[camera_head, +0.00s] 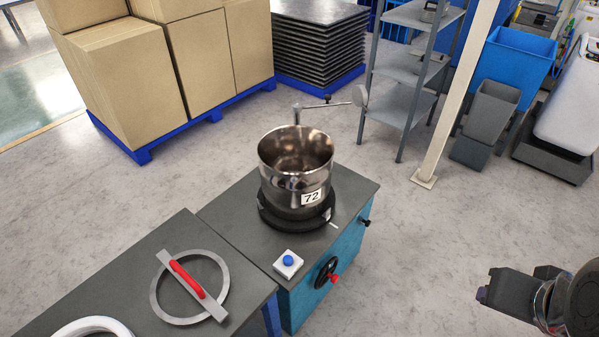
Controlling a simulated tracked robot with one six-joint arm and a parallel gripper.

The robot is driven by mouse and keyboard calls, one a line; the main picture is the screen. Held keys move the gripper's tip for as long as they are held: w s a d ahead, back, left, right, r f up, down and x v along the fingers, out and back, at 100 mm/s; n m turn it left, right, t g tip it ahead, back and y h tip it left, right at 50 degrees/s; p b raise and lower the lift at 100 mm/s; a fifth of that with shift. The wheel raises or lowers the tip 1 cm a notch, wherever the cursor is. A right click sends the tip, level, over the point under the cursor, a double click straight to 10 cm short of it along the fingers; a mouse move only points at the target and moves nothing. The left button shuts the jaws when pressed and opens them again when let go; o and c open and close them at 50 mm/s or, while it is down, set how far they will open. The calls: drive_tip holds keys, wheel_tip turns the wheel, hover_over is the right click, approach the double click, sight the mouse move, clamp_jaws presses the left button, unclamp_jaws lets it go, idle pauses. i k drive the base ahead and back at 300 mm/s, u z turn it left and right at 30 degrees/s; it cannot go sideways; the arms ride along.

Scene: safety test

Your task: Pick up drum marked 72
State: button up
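The drum marked 72 (282,189) is a shiny open-topped steel pot with a white label on its front. It stands upright on a round black base (268,214) on the far part of a grey-topped bench. A metal arm-like fitting (328,104) stands just behind its rim. My gripper (487,292) is at the lower right, well apart from the drum, over the floor beyond the bench's right side. Its fingers are dark and partly turned away, so I cannot tell whether they are open or shut. I see nothing held in it.
A ring with a red handle (190,282) lies on the near bench (120,265). Shelves (400,100), a post (455,100) and boxes (120,70) stand behind.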

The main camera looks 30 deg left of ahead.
sight(296, 160)
drive_tip(key=z, duration=0.05)
drive_tip(key=i, duration=1.15)
drive_tip(key=u, duration=3.7)
